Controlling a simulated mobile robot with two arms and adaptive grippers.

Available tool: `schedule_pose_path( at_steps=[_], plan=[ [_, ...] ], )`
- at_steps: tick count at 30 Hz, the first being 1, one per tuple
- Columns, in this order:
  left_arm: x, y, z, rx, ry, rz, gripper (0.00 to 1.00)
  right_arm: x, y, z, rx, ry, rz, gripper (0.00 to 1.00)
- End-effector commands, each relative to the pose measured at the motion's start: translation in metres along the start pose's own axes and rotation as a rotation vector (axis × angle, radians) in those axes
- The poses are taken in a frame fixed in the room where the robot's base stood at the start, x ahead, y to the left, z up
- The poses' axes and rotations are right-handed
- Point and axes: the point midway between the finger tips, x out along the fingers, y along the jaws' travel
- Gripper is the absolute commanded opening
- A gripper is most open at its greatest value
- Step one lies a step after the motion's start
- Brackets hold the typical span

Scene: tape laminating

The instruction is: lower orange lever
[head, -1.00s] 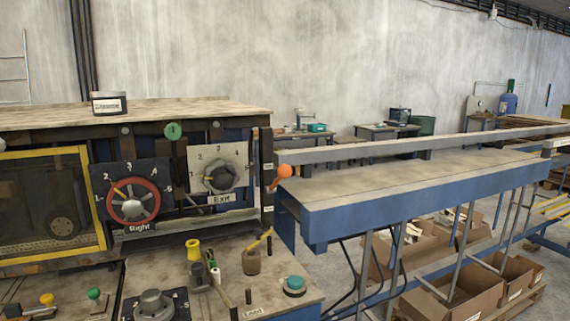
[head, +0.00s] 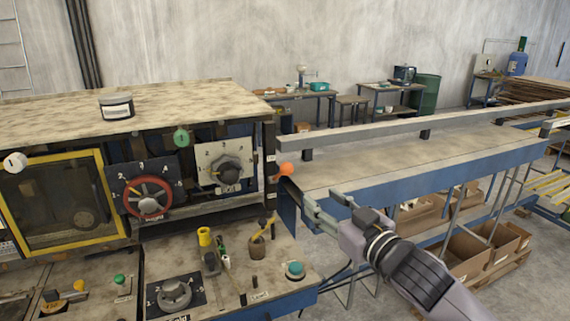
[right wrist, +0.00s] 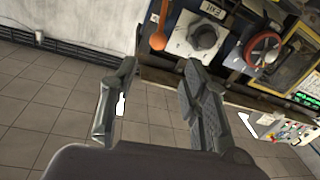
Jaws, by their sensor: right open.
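The orange lever has a round orange knob (head: 286,169) and sits at the right edge of the machine front, beside the conveyor's near end. In the right wrist view the orange lever (right wrist: 159,32) shows at the top, beyond the fingertips, its knob end lower in the picture. My right gripper (head: 322,203) is open and empty, below and to the right of the knob and apart from it. My left gripper is not in view.
The Exit dial (head: 226,170) and red Right dial (head: 147,199) are left of the lever. The conveyor table (head: 420,160) runs off to the right. A lower panel (head: 225,285) carries a teal button (head: 295,268) and small tools.

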Motion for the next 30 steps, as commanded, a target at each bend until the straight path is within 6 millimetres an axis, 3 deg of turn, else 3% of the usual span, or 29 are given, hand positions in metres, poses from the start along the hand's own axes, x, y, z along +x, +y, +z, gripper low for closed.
schedule_pose_path(
  at_steps=[21,30],
  plan=[
    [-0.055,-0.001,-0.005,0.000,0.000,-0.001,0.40,0.137,0.001,-0.003,0.001,-0.001,0.002,0.42],
    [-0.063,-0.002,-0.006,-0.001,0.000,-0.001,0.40,0.165,0.001,0.000,0.000,0.000,0.003,0.42]
  ],
)
